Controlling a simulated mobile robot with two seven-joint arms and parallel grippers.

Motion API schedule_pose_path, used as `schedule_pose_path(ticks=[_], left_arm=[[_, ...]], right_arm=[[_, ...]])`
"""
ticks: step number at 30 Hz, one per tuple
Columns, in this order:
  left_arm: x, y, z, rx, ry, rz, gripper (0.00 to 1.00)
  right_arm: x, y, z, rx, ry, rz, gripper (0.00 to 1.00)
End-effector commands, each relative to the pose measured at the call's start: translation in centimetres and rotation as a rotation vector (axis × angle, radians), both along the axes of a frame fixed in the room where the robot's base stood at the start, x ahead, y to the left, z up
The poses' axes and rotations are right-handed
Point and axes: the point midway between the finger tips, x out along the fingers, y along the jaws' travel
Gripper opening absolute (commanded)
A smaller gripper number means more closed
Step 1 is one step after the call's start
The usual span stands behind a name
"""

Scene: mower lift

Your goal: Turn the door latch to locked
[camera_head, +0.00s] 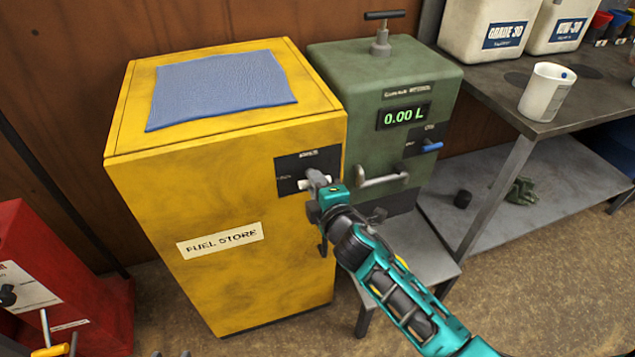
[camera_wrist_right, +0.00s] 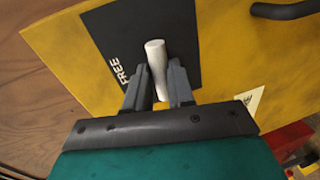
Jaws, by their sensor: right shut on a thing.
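The door latch is a pale grey lever (camera_wrist_right: 156,62) on a black plate (camera_head: 306,165) on the front of the yellow fuel store cabinet (camera_head: 245,275). My right gripper (camera_head: 318,186) is at the latch in the head view. In the right wrist view, the gripper's (camera_wrist_right: 158,92) two dark fingers sit on either side of the lever, shut on it. The word FREE shows on the plate to the left of the lever in the wrist view. The gripper hides part of the plate in the head view. My left gripper is not in view.
A blue cloth (camera_head: 222,88) lies on the cabinet top. A green dispenser (camera_head: 340,60) reading 0.00 L stands close to its right. A metal bench (camera_head: 500,95) with a white cup (camera_head: 546,92) is further right. A red cabinet (camera_head: 100,300) stands lower left.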

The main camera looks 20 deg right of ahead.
Motion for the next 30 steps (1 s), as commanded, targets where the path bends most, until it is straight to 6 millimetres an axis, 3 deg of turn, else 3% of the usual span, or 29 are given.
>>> schedule_pose_path(ticks=[22, 23, 30], left_arm=[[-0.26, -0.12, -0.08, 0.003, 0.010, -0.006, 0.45], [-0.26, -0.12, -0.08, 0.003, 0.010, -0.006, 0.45], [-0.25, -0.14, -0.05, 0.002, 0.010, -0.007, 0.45]], right_arm=[[0.05, 0.06, 0.05, -0.092, -0.004, 0.000, 0.00], [0.05, 0.06, 0.05, -0.092, -0.004, 0.000, 0.24], [0.03, 0.05, 0.03, -0.091, -0.004, 0.000, 0.47]])
